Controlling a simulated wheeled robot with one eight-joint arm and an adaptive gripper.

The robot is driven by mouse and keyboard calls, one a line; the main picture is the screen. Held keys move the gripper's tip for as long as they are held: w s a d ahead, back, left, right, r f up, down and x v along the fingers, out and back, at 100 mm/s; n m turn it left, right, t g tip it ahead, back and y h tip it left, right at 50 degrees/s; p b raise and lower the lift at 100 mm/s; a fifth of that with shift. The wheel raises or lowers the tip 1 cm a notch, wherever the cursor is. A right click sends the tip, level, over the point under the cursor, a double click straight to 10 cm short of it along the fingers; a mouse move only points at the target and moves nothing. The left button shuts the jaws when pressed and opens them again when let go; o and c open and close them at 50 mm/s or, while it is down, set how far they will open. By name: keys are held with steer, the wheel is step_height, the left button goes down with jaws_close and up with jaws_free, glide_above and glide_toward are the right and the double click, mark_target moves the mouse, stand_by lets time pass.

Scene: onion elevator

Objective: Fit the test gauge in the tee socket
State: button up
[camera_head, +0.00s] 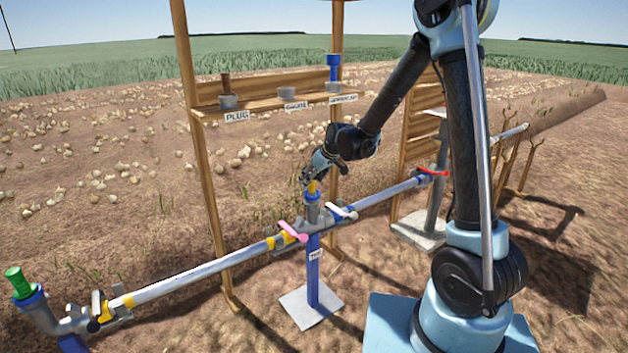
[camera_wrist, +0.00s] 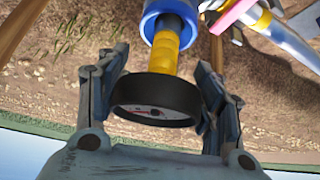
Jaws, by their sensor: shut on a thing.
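The test gauge (camera_wrist: 157,98) has a black round body, a pale dial and a yellow stem. My gripper (camera_wrist: 165,95) is shut on its black body, one finger on each side. The yellow stem points into the blue-rimmed tee socket (camera_wrist: 168,12), and its lower end is hidden in or behind the rim. In the head view my gripper (camera_head: 313,178) is right above the tee socket (camera_head: 312,200), with a bit of yellow showing between them. I cannot tell how deep the stem sits. The tee stands on a blue post with a TEE label (camera_head: 316,255).
A wooden shelf (camera_head: 270,103) behind holds a plug holder (camera_head: 228,101), an empty-looking middle holder (camera_head: 287,94) and a blue sprinkler part (camera_head: 333,68). Pipes run both ways from the tee, with a pink lever (camera_head: 292,232), a white lever (camera_head: 342,211) and a red lever (camera_head: 432,172). A green cap (camera_head: 18,282) is at far left.

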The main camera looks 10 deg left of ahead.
steer(key=shift+f, duration=0.1)
steer(key=o, duration=1.3)
